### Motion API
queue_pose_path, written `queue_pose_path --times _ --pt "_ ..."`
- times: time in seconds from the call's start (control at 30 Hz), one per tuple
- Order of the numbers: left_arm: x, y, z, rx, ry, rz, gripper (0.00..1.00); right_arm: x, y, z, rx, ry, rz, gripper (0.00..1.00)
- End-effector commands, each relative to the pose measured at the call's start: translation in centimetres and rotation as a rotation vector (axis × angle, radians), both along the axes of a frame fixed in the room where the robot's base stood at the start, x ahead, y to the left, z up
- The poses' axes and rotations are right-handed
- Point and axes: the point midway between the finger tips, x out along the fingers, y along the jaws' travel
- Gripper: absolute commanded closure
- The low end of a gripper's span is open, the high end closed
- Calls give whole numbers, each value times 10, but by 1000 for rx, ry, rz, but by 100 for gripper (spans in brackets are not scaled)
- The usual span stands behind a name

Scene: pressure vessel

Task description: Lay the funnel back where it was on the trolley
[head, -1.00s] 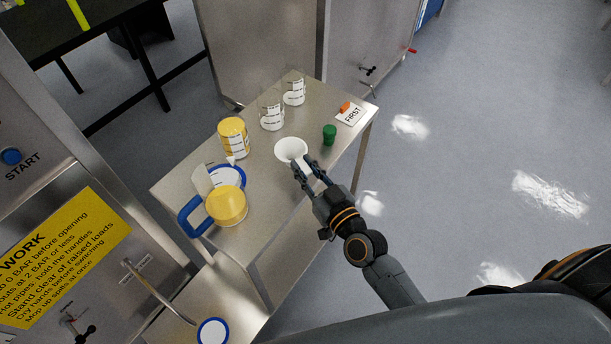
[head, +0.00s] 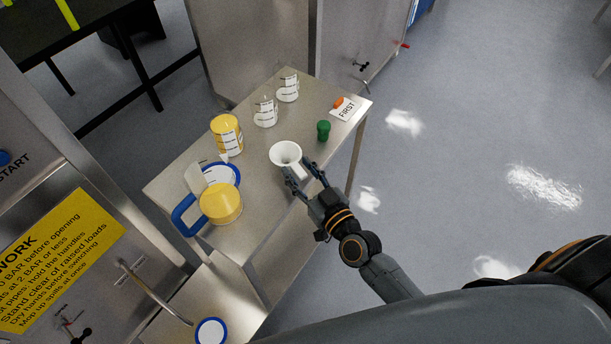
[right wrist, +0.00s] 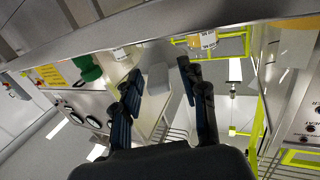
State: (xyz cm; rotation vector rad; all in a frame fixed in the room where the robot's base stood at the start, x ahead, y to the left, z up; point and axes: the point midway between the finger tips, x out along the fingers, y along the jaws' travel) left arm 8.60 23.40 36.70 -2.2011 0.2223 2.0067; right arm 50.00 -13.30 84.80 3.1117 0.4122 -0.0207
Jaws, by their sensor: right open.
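The white funnel (head: 285,153) is at the trolley's right-hand edge, with its wide mouth facing up toward the head camera. Whether it rests flat or tilts is hard to tell. My right gripper (head: 304,182) is open at the near side of the funnel, its fingertips close to the funnel's lower part. In the right wrist view the spread fingers of the gripper (right wrist: 160,90) have a pale grey-white shape between them, probably the funnel (right wrist: 158,78). Contact cannot be made out. The trolley (head: 255,190) has a steel top. My left gripper is not in view.
A green stopper-like piece (head: 323,130) stands right of the funnel, by a FIRST card (head: 345,110) with an orange item.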

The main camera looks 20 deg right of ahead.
Motion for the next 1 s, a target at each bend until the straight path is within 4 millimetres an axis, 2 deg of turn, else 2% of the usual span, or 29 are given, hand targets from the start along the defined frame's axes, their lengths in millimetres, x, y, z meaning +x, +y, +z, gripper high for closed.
queue_pose_path --times 0.17,0.4,0.6,0.8,1.0 --pt "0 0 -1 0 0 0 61 -17 -5 0 -2 3 -1 58" --pt "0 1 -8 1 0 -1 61 -66 -17 0 -3 3 2 58" --pt "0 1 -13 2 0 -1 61 -99 -26 1 -2 3 1 58" --pt "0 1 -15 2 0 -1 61 -114 -31 3 0 1 1 58" --pt "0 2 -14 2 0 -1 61 -116 -31 4 0 -1 0 58"
